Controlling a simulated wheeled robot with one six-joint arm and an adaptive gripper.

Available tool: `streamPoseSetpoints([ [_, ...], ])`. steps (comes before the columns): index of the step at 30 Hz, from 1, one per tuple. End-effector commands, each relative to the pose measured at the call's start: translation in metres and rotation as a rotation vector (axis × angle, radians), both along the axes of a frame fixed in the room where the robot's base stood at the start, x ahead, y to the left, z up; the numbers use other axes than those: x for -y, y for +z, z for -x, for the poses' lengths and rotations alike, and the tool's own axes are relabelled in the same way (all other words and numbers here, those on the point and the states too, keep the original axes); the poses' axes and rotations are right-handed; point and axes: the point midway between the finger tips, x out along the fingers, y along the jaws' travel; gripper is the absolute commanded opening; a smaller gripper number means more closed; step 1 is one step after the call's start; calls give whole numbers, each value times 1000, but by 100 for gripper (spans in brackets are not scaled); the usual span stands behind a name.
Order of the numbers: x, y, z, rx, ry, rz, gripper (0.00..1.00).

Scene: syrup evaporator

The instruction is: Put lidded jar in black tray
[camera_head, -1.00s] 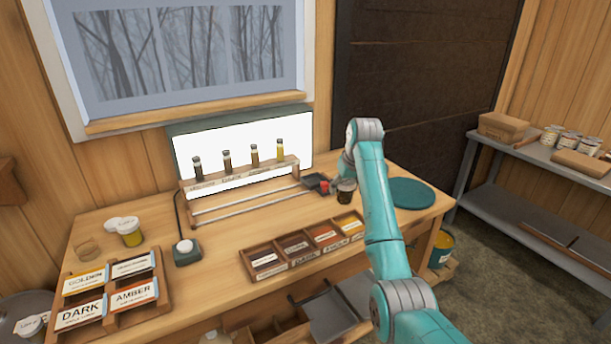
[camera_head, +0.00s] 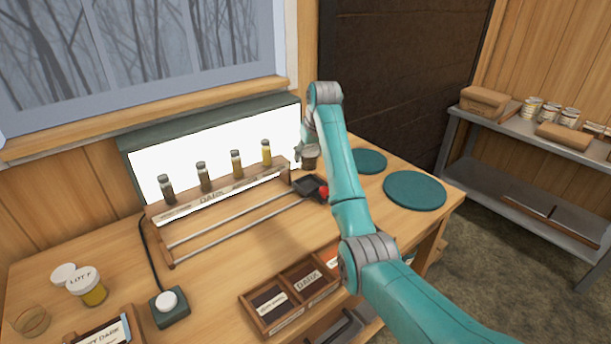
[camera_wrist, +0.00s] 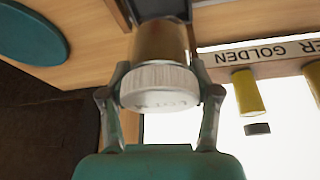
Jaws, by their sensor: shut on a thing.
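My gripper (camera_wrist: 160,98) is shut on the lidded jar, with one finger on each side near its lid. The jar has a white ribbed lid (camera_wrist: 160,88) and an amber-brown body (camera_wrist: 162,42) in the wrist view. In the head view the jar (camera_head: 311,160) is small and partly covered by my gripper (camera_head: 307,150). It appears just above and behind the black tray (camera_head: 309,187), a small dark square tray at the right end of the metal rails. I cannot tell its exact height over the table.
A red knob (camera_head: 324,192) sits beside the tray. A rack of sample vials (camera_head: 215,196) stands left, before a bright light panel (camera_head: 150,160). Teal discs (camera_head: 415,190) lie right. A wooden sorting box (camera_head: 270,304) is in front.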

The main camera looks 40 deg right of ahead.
Motion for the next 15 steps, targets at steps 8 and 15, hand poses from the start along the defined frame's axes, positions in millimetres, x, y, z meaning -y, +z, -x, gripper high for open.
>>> streamPoseSetpoints([
  [8, 0, -38, 0, 0, 0, 0, 19],
  [15, 0, -66, 0, 0, 0, 0, 19],
])
